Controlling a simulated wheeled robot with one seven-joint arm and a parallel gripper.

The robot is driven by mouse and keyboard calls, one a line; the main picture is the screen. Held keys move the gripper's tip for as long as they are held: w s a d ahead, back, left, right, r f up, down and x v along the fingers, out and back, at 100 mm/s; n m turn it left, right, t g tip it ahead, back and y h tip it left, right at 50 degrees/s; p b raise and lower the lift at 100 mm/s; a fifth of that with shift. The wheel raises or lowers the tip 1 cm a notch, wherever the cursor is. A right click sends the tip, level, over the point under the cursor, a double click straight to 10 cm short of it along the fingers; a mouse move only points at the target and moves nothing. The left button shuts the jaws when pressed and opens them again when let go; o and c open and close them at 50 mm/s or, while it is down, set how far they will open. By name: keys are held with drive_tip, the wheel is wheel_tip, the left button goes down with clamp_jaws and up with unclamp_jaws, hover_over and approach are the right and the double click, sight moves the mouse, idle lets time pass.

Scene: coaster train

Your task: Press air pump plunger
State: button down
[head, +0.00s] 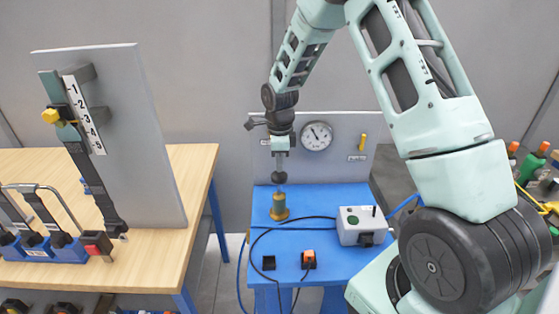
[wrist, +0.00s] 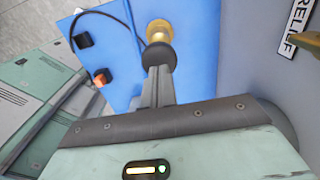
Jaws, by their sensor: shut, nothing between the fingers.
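The air pump (head: 279,207) is a small brass cylinder standing upright on the blue table. A dark round plunger knob (head: 279,177) tops it on a thin rod. My gripper (head: 279,163) points down right above the knob, with its fingers shut and empty. In the wrist view, the shut fingertips (wrist: 158,72) overlap the near side of the dark knob (wrist: 160,55). The brass base (wrist: 158,30) shows beyond it. I cannot tell whether the fingertips touch the knob.
The blue table (head: 325,199) also holds a white box (head: 361,226) with a green button, an orange switch (head: 308,259) and loose cables. A grey panel with a gauge (head: 317,136) stands behind. A wooden table (head: 195,180) with an upright board (head: 140,130) is at left.

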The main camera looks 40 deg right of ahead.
sight(280, 175)
drive_tip(key=shift+f, duration=0.65)
wheel_tip(280, 175, down, 6)
drive_tip(key=b, duration=0.4)
drive_tip(key=shift+r, duration=0.15)
drive_tip(key=shift+s, duration=0.1)
drive_tip(key=shift+a, duration=0.1)
